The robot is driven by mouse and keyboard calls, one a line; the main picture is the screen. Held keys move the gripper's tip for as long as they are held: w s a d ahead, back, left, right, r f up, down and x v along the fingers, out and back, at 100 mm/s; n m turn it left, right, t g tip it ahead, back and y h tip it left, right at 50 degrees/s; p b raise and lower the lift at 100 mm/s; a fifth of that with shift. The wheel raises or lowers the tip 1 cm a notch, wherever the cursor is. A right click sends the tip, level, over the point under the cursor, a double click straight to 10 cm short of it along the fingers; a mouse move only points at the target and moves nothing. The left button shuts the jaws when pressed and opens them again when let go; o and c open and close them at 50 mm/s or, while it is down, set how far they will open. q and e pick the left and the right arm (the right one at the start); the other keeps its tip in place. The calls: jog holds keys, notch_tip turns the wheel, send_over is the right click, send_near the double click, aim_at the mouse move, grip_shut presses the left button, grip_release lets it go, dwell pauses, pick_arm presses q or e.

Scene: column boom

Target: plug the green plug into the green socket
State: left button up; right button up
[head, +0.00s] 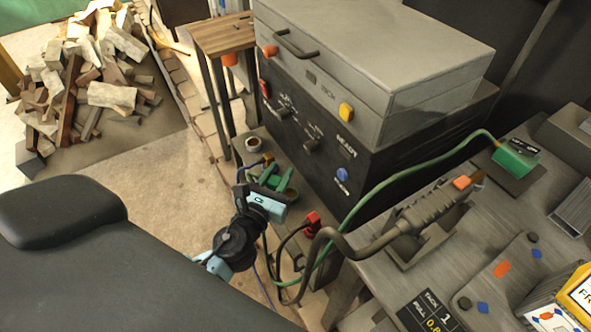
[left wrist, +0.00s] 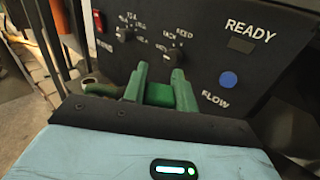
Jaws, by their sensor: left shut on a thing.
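My left gripper (head: 275,190), light blue with a black wrist, is over the narrow ledge in front of the grey machine. In the left wrist view two green uprights stand at the gripper's tip (left wrist: 162,88), with a green block, the green plug (left wrist: 160,95), between them; the gripper is shut on it. Another green piece (left wrist: 104,88) lies just left of it, seemingly the green socket; whether they touch cannot be told. A green cable (head: 385,185) runs from a green box (head: 515,160) down past the ledge. My right gripper is not in view.
The machine's dark front panel (head: 320,150) rises close behind the gripper. A torch handle (head: 430,210) lies on the right bench.

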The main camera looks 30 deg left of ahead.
pick_arm(q)
jog(key=w+a+f+b, duration=0.3)
jog(key=w+f+b, duration=0.3)
jog(key=w+f, duration=0.3)
jog(key=shift+w+f+n+y, duration=0.2)
jog(key=shift+w+n+y, duration=0.2)
jog(key=shift+w, duration=0.8)
jog(key=shift+f, duration=0.15)
notch_tip(320, 180, down, 4)
jog(key=b, duration=0.4)
jog(key=shift+s+f, duration=0.1)
jog(key=shift+f+b, duration=0.6)
jog(key=shift+b, duration=0.3)
jog(key=shift+f, duration=0.1)
jog(key=shift+f+b, duration=0.55)
jog(key=shift+b, duration=0.1)
